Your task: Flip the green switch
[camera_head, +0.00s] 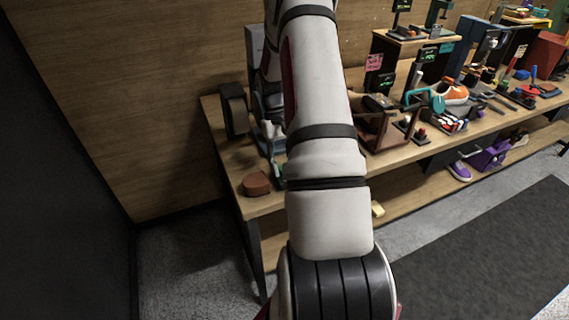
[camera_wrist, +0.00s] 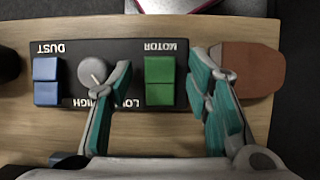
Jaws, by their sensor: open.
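The green switch (camera_wrist: 160,81), marked MOTOR, sits on a dark control panel (camera_wrist: 113,48) in the wrist view, with the lettering upside down. It has an upper and a lower segment. My gripper (camera_wrist: 162,70) is open, its teal-padded fingers on either side of the green switch. The left finger overlaps the panel between the knob and the switch; the right finger is at the panel's right end. I cannot tell its height above the panel. In the head view my arm hides the panel and most of the gripper.
A grey knob (camera_wrist: 92,71) marked LOW and HIGH and a blue switch (camera_wrist: 46,81) marked DUST share the panel. A brown block (camera_wrist: 252,70) lies right of it. In the head view, the wooden bench (camera_head: 225,145) holds many tools and shoes to the right.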

